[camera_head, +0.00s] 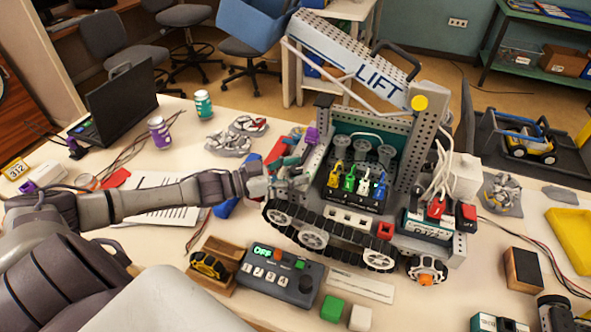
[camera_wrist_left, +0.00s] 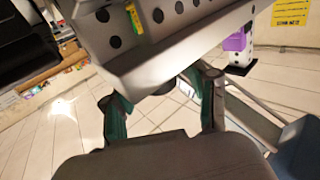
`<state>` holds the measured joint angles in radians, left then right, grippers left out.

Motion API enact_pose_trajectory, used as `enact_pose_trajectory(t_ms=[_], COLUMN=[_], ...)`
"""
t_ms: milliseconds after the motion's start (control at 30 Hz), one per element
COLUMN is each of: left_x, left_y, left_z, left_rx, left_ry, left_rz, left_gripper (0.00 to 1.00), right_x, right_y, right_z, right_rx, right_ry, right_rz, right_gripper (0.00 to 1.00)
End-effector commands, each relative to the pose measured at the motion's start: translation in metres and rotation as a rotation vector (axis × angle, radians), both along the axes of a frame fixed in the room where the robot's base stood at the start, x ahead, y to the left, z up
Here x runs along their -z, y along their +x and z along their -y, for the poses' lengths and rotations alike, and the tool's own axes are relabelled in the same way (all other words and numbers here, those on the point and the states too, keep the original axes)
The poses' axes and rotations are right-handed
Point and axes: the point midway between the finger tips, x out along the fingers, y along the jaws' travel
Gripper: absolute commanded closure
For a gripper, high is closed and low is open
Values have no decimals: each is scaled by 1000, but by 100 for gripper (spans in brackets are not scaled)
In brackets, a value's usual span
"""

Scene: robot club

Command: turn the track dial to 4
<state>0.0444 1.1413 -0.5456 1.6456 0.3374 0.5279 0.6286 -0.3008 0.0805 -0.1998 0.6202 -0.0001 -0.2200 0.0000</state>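My left gripper (camera_head: 296,166) is at the left side of the tracked LIFT robot (camera_head: 352,185), close to its grey perforated frame. In the left wrist view its two green-padded fingers (camera_wrist_left: 163,102) stand apart, under a grey perforated plate (camera_wrist_left: 170,45). A small dark rounded part (camera_wrist_left: 172,86) shows between them under the plate's edge; I cannot tell whether it is a dial or whether the fingers touch it. No dial marked with numbers is readable. My right gripper is not seen.
A purple part (camera_head: 312,135) is on the robot just above my left gripper. A green cube (camera_head: 331,308) and a white cube (camera_head: 360,317) lie in front. Cables cross the table.

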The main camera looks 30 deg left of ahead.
Motion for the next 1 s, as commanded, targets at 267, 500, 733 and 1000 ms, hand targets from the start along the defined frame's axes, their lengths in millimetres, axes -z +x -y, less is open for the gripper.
enact_pose_trajectory(t_ms=[267,500,733,1000], left_x=[1,2,2,2], left_y=[-3,-26,-55,-82], left_z=[-2,-19,-41,-62], left_rx=[0,0,2,1], left_ry=[1,3,3,2], left_rz=[-1,-5,-7,-6], left_gripper=[42,42,42,42], right_x=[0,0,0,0], right_y=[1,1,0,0], right_z=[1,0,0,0], right_rx=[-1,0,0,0], right_ry=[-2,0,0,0], right_rz=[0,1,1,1], right_gripper=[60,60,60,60])
